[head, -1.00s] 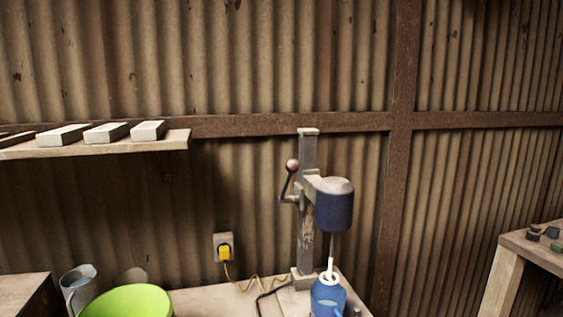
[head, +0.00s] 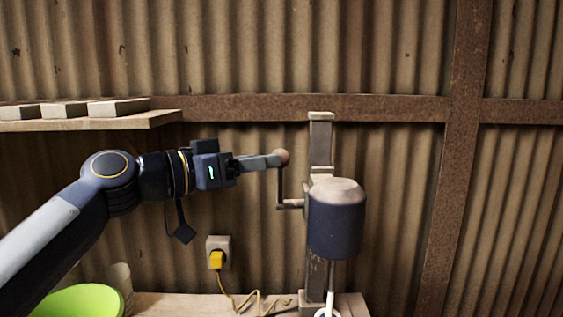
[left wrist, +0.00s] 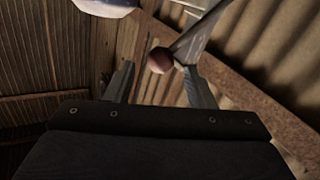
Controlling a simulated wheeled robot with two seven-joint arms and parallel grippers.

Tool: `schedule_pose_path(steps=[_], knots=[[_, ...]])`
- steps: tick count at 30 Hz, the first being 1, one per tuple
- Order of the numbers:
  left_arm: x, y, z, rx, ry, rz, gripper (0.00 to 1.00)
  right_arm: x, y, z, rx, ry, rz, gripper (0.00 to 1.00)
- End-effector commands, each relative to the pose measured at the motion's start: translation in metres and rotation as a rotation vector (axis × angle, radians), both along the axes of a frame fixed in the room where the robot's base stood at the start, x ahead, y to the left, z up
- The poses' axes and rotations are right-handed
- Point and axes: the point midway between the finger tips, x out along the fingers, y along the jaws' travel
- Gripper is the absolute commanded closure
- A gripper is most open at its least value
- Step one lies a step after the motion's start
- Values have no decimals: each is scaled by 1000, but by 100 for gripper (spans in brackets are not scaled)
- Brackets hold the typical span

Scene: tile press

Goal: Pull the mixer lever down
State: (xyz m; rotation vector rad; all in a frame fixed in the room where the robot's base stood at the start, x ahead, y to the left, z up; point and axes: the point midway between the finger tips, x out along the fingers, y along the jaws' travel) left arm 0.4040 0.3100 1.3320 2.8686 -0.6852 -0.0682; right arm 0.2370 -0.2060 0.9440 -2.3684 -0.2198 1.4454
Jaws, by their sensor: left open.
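The mixer has a grey upright post (head: 320,145) and a dark blue motor head (head: 336,225). Its lever (head: 280,187) is a thin crank on the left of the post, pointing up, with a round brownish knob (head: 282,157) at the top. My left gripper (head: 277,160) reaches in from the left at knob height, its fingers at the knob. In the left wrist view the left gripper (left wrist: 158,69) is open, with the knob (left wrist: 160,60) between or just beyond the fingertips. Contact cannot be told. My right gripper is not in view.
A wooden shelf (head: 150,119) with several pale blocks is at upper left. A green bowl (head: 85,301) stands at lower left. A yellow plug (head: 216,260) sits in a wall socket, its cord running to the mixer's foot. Corrugated wall stands close behind.

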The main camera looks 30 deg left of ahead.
Motion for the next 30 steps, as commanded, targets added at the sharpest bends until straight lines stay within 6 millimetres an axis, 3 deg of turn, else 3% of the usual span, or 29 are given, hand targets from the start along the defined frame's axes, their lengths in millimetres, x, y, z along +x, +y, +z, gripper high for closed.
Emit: schedule_pose_path(steps=[9,20,30], knots=[[41,-22,0,0,4,-2,50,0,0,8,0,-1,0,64],[48,-25,-1,-1,2,0,50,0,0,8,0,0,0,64],[48,-25,-1,-1,3,0,92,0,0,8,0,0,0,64]])
